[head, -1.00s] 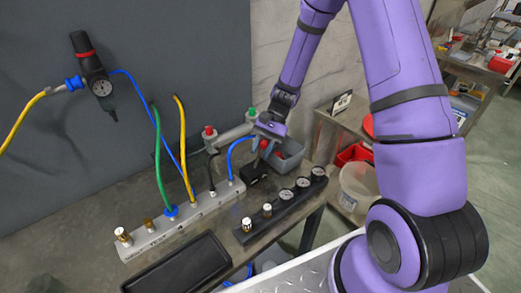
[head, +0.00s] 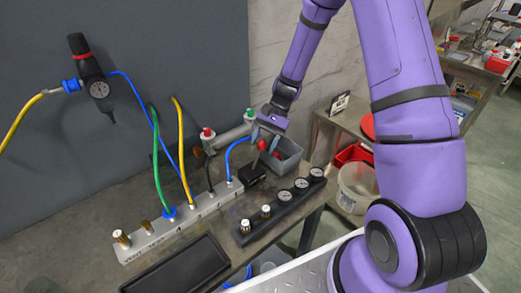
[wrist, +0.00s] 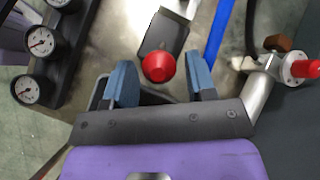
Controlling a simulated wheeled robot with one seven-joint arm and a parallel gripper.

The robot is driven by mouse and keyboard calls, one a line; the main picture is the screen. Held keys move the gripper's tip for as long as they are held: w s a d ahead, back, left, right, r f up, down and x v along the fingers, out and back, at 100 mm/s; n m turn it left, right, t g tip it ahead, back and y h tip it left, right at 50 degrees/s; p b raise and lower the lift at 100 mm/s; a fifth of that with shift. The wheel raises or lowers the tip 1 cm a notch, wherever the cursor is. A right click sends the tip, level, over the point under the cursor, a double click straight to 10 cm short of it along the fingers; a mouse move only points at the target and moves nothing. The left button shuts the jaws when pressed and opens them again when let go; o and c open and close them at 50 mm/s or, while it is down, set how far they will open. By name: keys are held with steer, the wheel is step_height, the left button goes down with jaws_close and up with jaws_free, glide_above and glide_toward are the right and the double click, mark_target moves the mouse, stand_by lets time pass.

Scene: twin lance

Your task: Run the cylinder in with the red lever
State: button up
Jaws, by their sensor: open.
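The red lever's ball knob (head: 261,145) stands on a short stalk above a black base (head: 253,173) on the bench. In the wrist view the red knob (wrist: 158,66) shows in the gap between my two fingers, touching neither. My gripper (head: 265,138) is open and empty, just above the lever. My gripper (wrist: 161,82) also shows in the wrist view with both blue-grey fingers apart. The cylinder (head: 233,134) is a grey tube behind the lever, with a red-topped fitting and a green-topped fitting. Its rod position is unclear.
A grey bin (head: 285,156) stands close to the right of the lever. A black gauge strip (head: 285,205) lies in front, and a pale manifold (head: 190,220) with coloured hoses is at left. A black tray (head: 178,272) lies at the front.

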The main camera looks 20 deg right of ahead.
steer(key=v, duration=0.8)
steer(key=shift+r, duration=0.1)
steer(key=s+a+r+n+t+h, duration=0.1)
steer(key=s+r+n+t+h, duration=0.1)
steer(key=s+r, duration=0.5)
steer(key=s+r+n+t+h, duration=0.2)
steer(key=s+r+h, duration=0.15)
steer(key=r, duration=0.75)
steer(key=s+r+n+t+h, duration=0.2)
steer(key=s+r+t, duration=0.4)
steer(key=s, duration=1)
step_height(320, 180, up, 2)
steer(key=shift+s+d+n, duration=0.35)
steer(key=shift+n, duration=0.45)
